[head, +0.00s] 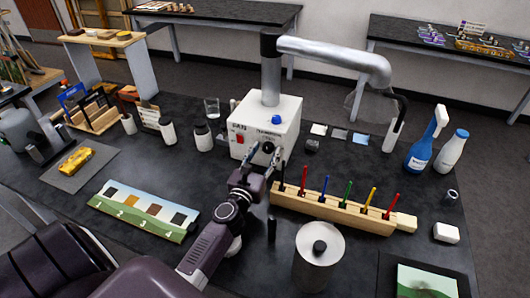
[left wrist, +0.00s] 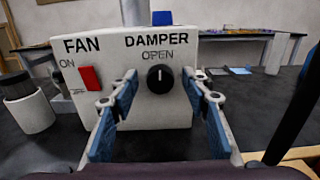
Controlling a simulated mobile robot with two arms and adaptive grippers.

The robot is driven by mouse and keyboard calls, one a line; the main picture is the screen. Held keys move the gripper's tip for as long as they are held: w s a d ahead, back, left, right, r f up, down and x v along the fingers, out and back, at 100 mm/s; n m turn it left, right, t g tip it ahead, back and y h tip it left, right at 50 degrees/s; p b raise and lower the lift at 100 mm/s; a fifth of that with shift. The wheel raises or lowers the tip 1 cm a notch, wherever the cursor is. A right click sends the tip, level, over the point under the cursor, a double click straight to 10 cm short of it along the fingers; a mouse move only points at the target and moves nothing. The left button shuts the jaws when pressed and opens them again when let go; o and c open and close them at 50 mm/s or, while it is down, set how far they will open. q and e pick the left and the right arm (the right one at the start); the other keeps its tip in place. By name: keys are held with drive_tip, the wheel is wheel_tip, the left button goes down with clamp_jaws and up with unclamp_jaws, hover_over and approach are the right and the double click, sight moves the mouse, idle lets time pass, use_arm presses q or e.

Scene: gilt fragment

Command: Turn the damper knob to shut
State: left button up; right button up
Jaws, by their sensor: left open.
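The damper knob (left wrist: 160,79) is round and black, on the front of a white box (head: 285,104). Its white mark points up toward the word OPEN. In the head view the knob (head: 268,147) is partly crowded by my gripper. My left gripper (head: 264,163) is open in front of the box. In the left wrist view its blue-padded fingers (left wrist: 160,100) stand to either side of the knob, apart from it. Whether the tips reach the knob's depth is hard to tell. My right gripper is not in view.
A red fan switch (left wrist: 90,78) sits left of the knob. A blue cap (head: 276,119) tops the box, beside a metal duct (head: 335,58). A wooden rack of coloured tools (head: 335,208) lies close right of my gripper. A metal canister (head: 318,262) stands nearer.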

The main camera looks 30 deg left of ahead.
use_arm(q)
drive_tip(key=c, duration=1.1)
drive_tip(key=shift+m, duration=0.4)
drive_tip(key=shift+m+p, duration=0.3)
drive_tip(key=shift+m, duration=0.6)
drive_tip(key=m+p, duration=0.1)
drive_tip(key=m, duration=0.5)
drive_tip(key=shift+d, duration=0.15)
drive_tip(key=m+p, duration=0.1)
drive_tip(key=m, duration=0.4)
drive_tip(key=shift+f+m, duration=0.15)
drive_tip(key=shift+m, duration=0.15)
drive_tip(key=shift+d+f+m+p, duration=0.1)
drive_tip(key=shift+m+p, duration=0.5)
drive_tip(key=shift+m, duration=1.3)
